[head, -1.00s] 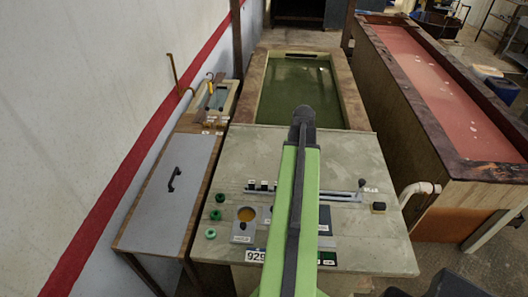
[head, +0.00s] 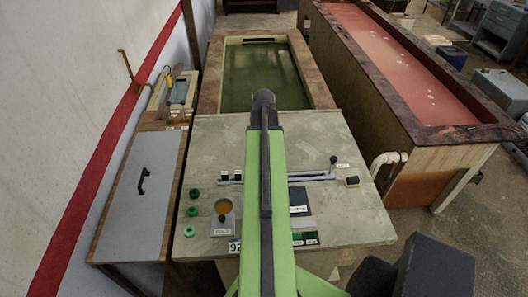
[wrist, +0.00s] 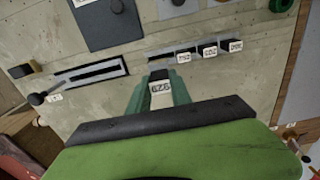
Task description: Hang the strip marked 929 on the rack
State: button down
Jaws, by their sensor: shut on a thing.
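My gripper (wrist: 157,95) shows in the wrist view with its green fingers shut on a small strip (wrist: 160,86). The strip has a dark top and a white label that reads 929 upside down. The rack rail (wrist: 95,74) is just beyond it, a long dark and grey bar on the worktop. Whether the strip touches the rail I cannot tell. Three dark pieces with white labels (wrist: 209,50) sit along the rail to the right of the strip. In the head view the rail (head: 307,177) runs behind my arm, which hides the gripper and strip.
A black knob (head: 334,159) stands at the rail's right end. A partly hidden number label (head: 235,246) is at the front edge.

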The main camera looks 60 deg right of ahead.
jog(key=shift+f, duration=0.1)
jog(key=shift+s+f+b, duration=0.1)
jog(key=shift+f+b, duration=0.7)
jog(key=shift+b, duration=0.15)
notch_tip(320, 180, down, 8)
jog(key=b, duration=0.8)
jog(key=shift+f, duration=0.15)
jog(key=shift+f+b, duration=0.6)
jog(key=shift+b, duration=0.15)
jog(key=c, duration=1.1)
grip_release()
notch_tip(320, 180, up, 7)
jog(key=p, duration=0.7)
jog(key=shift+r, duration=0.15)
